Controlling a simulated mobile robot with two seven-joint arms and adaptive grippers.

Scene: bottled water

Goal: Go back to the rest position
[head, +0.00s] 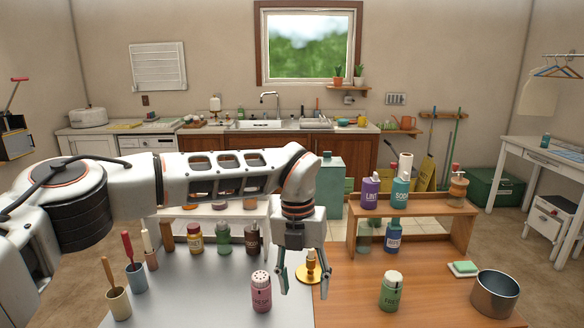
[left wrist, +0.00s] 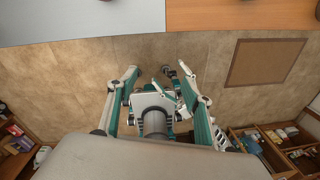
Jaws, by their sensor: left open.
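My left arm comes in from the left in the head view and reaches across the table. Its gripper (head: 304,276) points down, with its teal fingers apart and nothing held between them. A small brass-coloured item on a round gold base (head: 308,274) shows between the fingers in that view; I cannot tell whether it is between them or behind them. In the left wrist view the open fingers (left wrist: 158,70) show over the floor and parts of my own body. My right gripper is not in the head view.
A pink bottle (head: 261,292) stands left of the gripper, a green bottle (head: 391,291) and a metal pot (head: 495,294) to the right. A wooden riser (head: 437,220) holds several bottles. Brush cups (head: 118,303) stand at the left. The grey tabletop (head: 190,295) is partly clear.

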